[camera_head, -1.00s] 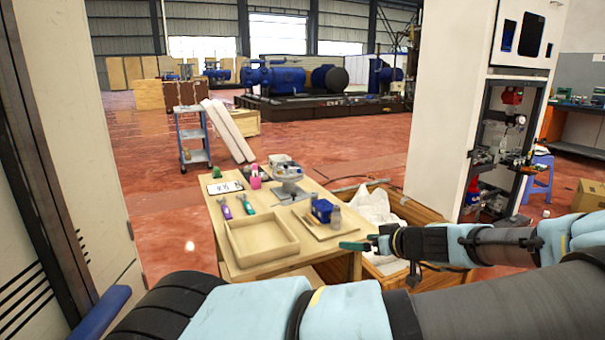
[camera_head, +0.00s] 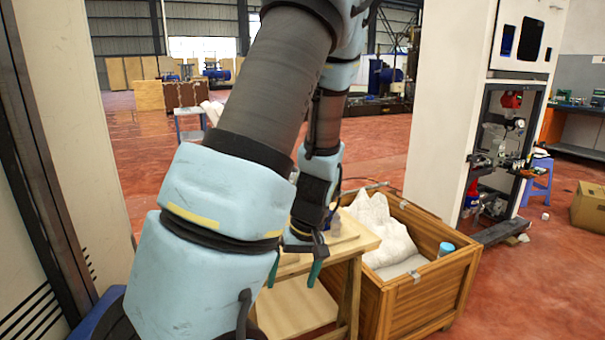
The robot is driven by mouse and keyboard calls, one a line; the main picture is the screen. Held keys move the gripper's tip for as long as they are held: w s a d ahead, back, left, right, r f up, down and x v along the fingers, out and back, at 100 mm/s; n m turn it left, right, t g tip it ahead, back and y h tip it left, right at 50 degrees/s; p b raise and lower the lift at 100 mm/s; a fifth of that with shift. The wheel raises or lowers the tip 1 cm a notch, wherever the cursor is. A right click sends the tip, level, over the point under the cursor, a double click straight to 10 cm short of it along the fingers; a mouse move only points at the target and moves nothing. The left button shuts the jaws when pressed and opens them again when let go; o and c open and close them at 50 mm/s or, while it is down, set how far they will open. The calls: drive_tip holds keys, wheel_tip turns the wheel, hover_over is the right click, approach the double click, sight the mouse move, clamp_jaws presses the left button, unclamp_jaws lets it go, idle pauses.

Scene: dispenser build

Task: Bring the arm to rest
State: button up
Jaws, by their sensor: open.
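My arm is folded up in front of the camera, and its light blue and dark links fill the middle of the view. My gripper (camera_head: 296,265) points downward at the front of the wooden table (camera_head: 365,243). Its two green fingertips are spread apart, with nothing seen between them. I cannot tell whether it touches the table. The arm hides most of the tabletop and nearly everything on it.
A wooden crate (camera_head: 432,292) stands right of the table, holding a white sack (camera_head: 380,228) and a blue-topped item (camera_head: 446,249). A white cabinet (camera_head: 452,110) stands behind it. A blue stool (camera_head: 540,180) and cardboard box (camera_head: 588,208) are at right. Red floor is open beyond.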

drive_tip(key=s+a+r+m+h, duration=0.1)
drive_tip(key=a+r+m, duration=0.1)
drive_tip(key=r, duration=0.3)
drive_tip(key=s+a+r+m+t+h+p, duration=0.1)
drive_tip(key=s+a+r+m, duration=0.1)
drive_tip(key=r, duration=0.4)
drive_tip(key=shift+a+r+h, duration=0.15)
drive_tip(key=shift+a+h, duration=0.1)
drive_tip(key=shift+h, duration=0.15)
drive_tip(key=shift+c, duration=0.4)
